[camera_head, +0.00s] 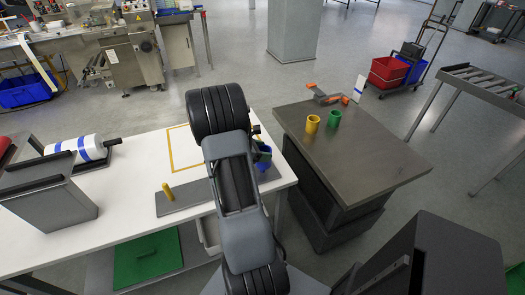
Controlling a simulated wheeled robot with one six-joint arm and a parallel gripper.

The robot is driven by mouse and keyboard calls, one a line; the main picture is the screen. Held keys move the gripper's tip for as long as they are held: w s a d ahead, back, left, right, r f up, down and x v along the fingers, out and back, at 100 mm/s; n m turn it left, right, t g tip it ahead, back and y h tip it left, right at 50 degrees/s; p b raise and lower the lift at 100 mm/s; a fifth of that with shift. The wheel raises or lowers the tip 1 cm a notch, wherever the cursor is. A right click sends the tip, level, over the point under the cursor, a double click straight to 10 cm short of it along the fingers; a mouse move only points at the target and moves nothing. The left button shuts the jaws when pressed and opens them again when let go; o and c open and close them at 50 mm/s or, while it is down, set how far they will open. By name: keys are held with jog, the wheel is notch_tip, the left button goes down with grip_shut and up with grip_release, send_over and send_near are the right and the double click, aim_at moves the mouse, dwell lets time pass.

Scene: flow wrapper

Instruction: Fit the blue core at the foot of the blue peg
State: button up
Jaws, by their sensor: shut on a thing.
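The blue core (264,161) shows beside my arm, over the right end of the white table. My gripper (257,137) is mostly hidden behind my own arm; only a small dark part shows, close to the core, and it is shut on the core. A small green patch shows at the core, too small to identify. The grey peg board (203,202) lies on the table's front part with a yellow peg (168,191) upright on its left. The blue peg is not visible; my arm covers the middle of the board. I cannot tell whether core and peg touch.
A yellow core (312,124) and a green core (334,118) stand on the dark cart top (385,153) at right, near an orange-and-grey tool (326,96). A white roll with blue bands (88,148) and a grey box (50,205) occupy the table's left.

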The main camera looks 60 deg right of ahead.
jog(key=shift+f, duration=0.1)
jog(key=o, duration=1)
jog(key=v, duration=1.4)
jog(key=shift+s, duration=0.1)
